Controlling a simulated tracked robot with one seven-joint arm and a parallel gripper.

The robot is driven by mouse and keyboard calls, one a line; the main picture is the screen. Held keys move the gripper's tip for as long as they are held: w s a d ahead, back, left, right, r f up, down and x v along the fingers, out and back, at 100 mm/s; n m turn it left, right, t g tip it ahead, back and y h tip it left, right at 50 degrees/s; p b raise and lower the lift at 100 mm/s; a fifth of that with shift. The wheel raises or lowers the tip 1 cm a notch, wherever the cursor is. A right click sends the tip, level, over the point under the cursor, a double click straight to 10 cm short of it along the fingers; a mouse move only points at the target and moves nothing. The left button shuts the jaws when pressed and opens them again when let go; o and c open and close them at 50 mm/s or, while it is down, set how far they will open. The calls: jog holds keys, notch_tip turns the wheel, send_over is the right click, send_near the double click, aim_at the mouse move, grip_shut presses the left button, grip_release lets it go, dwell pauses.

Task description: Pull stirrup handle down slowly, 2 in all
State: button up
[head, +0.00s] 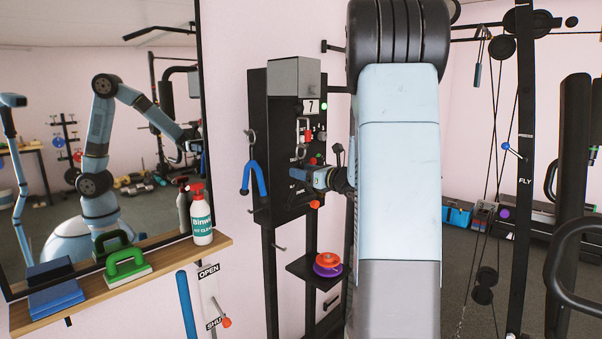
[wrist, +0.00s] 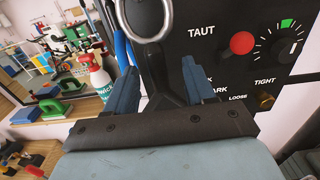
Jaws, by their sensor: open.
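My gripper (head: 308,176) is in front of a black panel (head: 272,203) on the wall. In the wrist view my gripper (wrist: 160,70) is open, its two blue fingers apart. Between and beyond the fingers a dark forked piece hangs below a metal ring (wrist: 138,36); it looks like a stirrup handle, but I cannot tell whether the fingers touch it. A blue forked handle (head: 253,178) hangs from a metal clip at the panel's left side. My arm hides the panel's right part in the head view.
The panel carries a red knob (wrist: 242,43), a dial (wrist: 285,45) and "TAUT" and "LOOSE" labels. A small shelf with an orange and purple item (head: 328,265) is below. An OPEN/SHUT lever (head: 221,314), a spray bottle (head: 202,216) and a wooden shelf (head: 150,279) stand left.

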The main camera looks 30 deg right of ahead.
jog(key=v, duration=1.3)
jog(key=s+a+n+g+y, duration=0.2)
jog(key=s+a+n+g, duration=0.3)
jog(key=a+n, duration=0.5)
jog(key=s+a+n+g+y, duration=0.1)
jog(key=s+a+n+g, duration=0.45)
jog(key=a, duration=0.75)
jog(key=s+a+f+n+h, duration=0.1)
jog(key=s+n+h, duration=0.8)
jog(key=s+n, duration=0.4)
jog(key=shift+a+n+g, duration=0.3)
jog(key=shift+n+g, duration=0.15)
jog(key=shift+n, duration=1.3)
jog(key=shift+s, duration=0.15)
